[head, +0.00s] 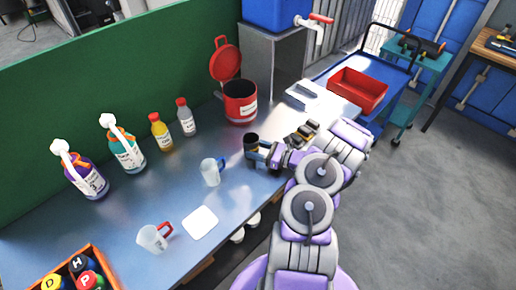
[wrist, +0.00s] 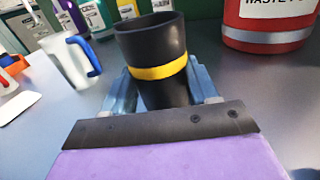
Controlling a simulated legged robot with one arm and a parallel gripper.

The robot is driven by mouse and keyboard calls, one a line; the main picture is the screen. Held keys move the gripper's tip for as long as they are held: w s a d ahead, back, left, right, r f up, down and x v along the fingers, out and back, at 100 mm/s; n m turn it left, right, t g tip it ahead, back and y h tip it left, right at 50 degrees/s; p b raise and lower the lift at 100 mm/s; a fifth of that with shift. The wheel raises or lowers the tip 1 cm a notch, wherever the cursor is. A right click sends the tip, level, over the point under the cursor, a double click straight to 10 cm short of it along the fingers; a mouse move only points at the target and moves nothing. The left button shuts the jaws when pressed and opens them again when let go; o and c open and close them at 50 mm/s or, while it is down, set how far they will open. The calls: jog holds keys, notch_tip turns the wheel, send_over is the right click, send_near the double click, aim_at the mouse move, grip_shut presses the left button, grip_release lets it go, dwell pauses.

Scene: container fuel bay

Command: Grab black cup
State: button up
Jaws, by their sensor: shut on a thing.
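The black cup (wrist: 150,45) has a yellow band and stands between the fingers of my gripper (wrist: 163,92) in the wrist view, tilted a little in the picture. My gripper is shut on it, with a blue-grey finger on each side. In the head view the black cup (head: 251,141) is at the tip of my gripper (head: 258,153), over the right part of the blue-grey bench. The cup's lower end is hidden behind my gripper, so I cannot tell whether it touches the bench.
A clear mug with a blue handle (head: 210,172) stands left of the cup. A clear mug with a red handle (head: 153,238) and a white pad (head: 201,222) are nearer. A red waste can (head: 240,104) with open lid stands behind. Several bottles (head: 128,152) line the green wall.

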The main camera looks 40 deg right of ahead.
aim_at(258, 143)
jog(key=shift+a+r, duration=0.3)
jog(key=shift+r, duration=0.25)
jog(key=shift+d+r+p, duration=0.25)
jog(key=shift+r, duration=0.45)
jog(key=shift+d+r+p, duration=0.2)
jog(key=shift+r, duration=0.45)
jog(key=shift+s+a+r+p, duration=0.2)
jog(key=shift+s+a+p, duration=0.3)
jog(key=shift+s, duration=2.1)
jog(key=shift+s+a+r+p, duration=0.3)
jog(key=shift+s+a, duration=0.4)
jog(key=shift+s, duration=1.85)
jog(key=shift+s+a+r+p, duration=0.1)
jog(key=shift+s+a+p, duration=0.45)
jog(key=shift+s, duration=2.05)
jog(key=shift+a, duration=0.1)
